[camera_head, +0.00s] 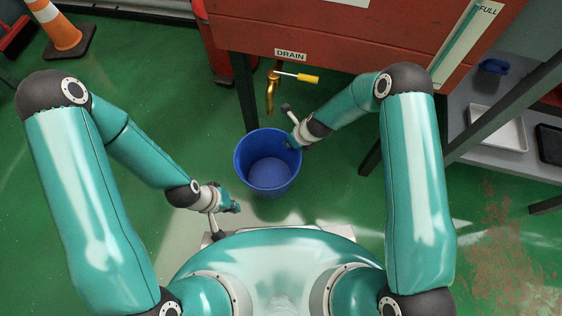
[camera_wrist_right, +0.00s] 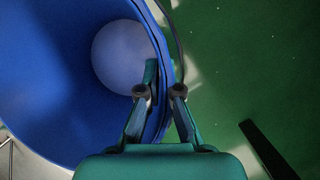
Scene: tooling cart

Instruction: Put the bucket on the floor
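The blue bucket (camera_head: 268,185) is upright and looks empty, in the middle of the head view, in front of and below the brass drain tap (camera_head: 272,88). My right gripper (camera_head: 293,143) is at its right rim. In the right wrist view, one finger of that gripper (camera_wrist_right: 160,92) is inside the bucket (camera_wrist_right: 55,75) and the other is outside, with the wall pinched between them. I cannot tell for sure whether the bucket's base touches the floor. My left gripper (camera_head: 234,207) is left of and nearer than the bucket, apart from it; its fingers are too small to read.
The green floor (camera_head: 185,120) is clear left of the bucket. A red tank (camera_head: 330,50) on dark legs stands behind it. A grey shelf (camera_head: 480,165) with a white tray (camera_head: 497,127) stands at right. An orange cone (camera_head: 62,32) is far left.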

